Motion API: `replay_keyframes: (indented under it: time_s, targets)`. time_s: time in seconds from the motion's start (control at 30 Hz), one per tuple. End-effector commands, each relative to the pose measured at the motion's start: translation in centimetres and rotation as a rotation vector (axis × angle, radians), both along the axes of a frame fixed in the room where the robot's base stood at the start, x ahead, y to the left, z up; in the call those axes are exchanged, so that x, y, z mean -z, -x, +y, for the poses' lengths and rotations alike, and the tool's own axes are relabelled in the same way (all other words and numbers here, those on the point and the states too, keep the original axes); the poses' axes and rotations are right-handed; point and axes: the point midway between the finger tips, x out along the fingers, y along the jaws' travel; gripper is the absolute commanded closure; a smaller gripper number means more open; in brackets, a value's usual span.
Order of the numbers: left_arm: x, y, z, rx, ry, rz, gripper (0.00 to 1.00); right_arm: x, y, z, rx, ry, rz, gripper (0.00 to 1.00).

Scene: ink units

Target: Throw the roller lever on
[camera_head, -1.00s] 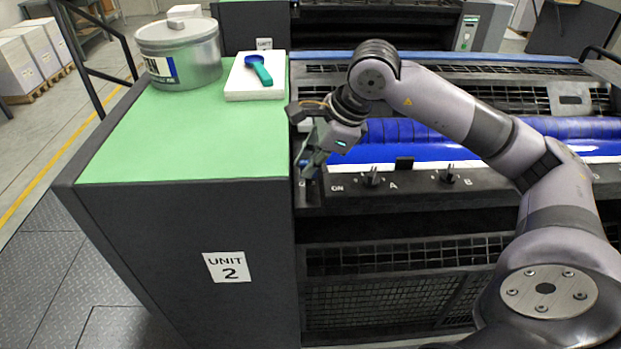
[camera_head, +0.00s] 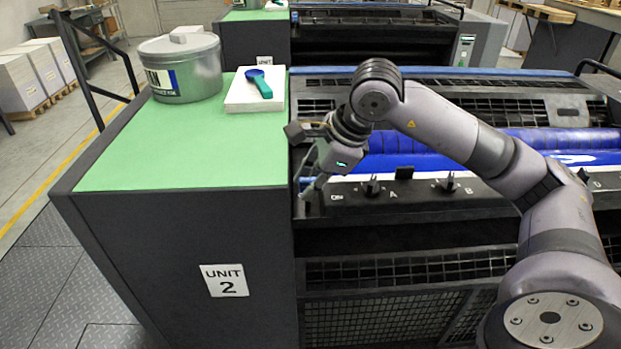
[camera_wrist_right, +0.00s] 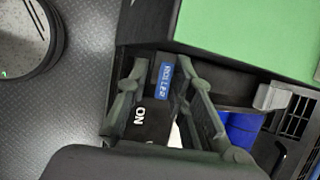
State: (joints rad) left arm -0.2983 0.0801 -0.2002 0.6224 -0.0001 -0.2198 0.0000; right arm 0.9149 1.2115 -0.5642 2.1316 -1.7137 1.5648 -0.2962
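My right gripper (camera_head: 314,188) is at the left end of the dark control panel (camera_head: 430,194), just left of the ON mark. In the right wrist view the gripper (camera_wrist_right: 164,66) is open, its two fingers apart. Between them are a blue label (camera_wrist_right: 163,80), which seems to read ROLLER, and a white ON mark (camera_wrist_right: 138,115) on a dark surface. I cannot make out the roller lever clearly in either view; the fingers and wrist may hide it. I cannot tell whether the fingers touch anything. My left gripper is not in view.
Knobs A (camera_head: 372,187) and B (camera_head: 447,184) stand on the panel to the right. Blue rollers (camera_head: 420,157) lie behind it. The green-topped cabinet (camera_head: 150,150) on the left carries a grey can (camera_head: 185,75) and a white pad (camera_head: 255,97) with a blue-green tool.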

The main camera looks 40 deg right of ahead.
Motion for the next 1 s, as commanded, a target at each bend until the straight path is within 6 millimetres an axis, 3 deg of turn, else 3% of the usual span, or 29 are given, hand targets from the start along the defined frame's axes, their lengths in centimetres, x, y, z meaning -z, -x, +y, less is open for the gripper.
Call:
replay_keyframes:
  time_s: [0.17, 0.57, 1.0]
  targets:
    - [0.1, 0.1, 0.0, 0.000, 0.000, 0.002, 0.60, 0.2, 0.1, 0.1, -0.003, 0.000, 0.006, 0.70]
    - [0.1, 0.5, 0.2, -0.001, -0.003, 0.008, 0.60, -0.8, 0.2, -0.2, 0.000, 0.003, -0.005, 0.70]
    - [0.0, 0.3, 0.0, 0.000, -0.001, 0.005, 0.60, -8.5, 3.8, -1.9, -0.001, 0.000, -0.006, 0.70]
